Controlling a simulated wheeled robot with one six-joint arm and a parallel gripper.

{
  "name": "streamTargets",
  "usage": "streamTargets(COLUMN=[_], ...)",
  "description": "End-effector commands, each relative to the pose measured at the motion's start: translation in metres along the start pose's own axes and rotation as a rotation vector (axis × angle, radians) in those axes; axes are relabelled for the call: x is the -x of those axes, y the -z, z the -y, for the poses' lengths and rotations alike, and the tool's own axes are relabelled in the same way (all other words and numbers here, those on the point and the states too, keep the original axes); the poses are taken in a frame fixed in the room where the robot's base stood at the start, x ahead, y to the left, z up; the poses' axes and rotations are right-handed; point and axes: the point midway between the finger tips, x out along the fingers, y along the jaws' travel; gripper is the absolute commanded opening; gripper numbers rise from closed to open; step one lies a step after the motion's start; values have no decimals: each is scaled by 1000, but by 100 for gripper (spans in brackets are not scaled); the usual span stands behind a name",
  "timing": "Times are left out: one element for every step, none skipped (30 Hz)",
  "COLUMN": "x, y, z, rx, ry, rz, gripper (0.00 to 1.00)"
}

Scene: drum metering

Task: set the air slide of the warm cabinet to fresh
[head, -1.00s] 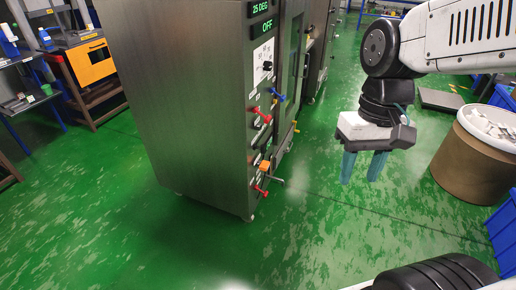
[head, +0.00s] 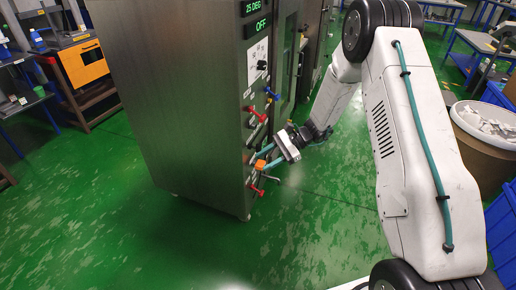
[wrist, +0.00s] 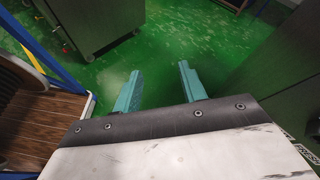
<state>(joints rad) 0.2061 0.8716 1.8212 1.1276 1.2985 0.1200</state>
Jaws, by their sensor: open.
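The warm cabinet (head: 180,95) is a tall dark grey unit in the head view, with green displays reading 25 DEG and OFF. Its front carries a black dial (head: 262,65), a blue handle (head: 271,94), a red handle (head: 256,114), an orange knob (head: 261,164) low down, and a lower red handle (head: 256,190). The labels are too small to read, so I cannot tell for sure which is the air slide. My gripper (head: 260,158) is open at the orange knob; contact is unclear. In the wrist view my gripper (wrist: 158,82) shows spread teal fingers with only green floor visible between them.
A brown drum (head: 485,140) with a white top and blue bins (head: 503,235) stand at the right. A bench with an orange-fronted box (head: 84,62) is at the left. The green floor (head: 110,220) before the cabinet is clear.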

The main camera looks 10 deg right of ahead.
Motion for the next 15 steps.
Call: streamTargets(x=[-9, -13, -18, -21, -24, -27, -29, -30, -30, -29, -26, -21, -16, -10, -2], y=[30, 45, 67, 83, 99, 121, 136, 152, 172, 186, 200, 215, 224, 230, 236], z=[6, 11, 17, 22, 27, 33, 37, 42, 48, 54, 60, 69, 77, 85, 94], rx=[-60, -94, -138, -171, -204, -248, -278, -307, -346, -372, -395, -424, -439, -450, -463], ry=[62, 105, 164, 209, 257, 320, 370, 420, 490, 542, 597, 671, 723, 770, 822], rz=[23, 35, 50, 62, 74, 90, 101, 112, 127, 138, 149, 166, 178, 190, 205], gripper=[42, 42, 42, 42, 42, 42, 42, 42, 42, 42, 42, 42, 42, 42, 42])
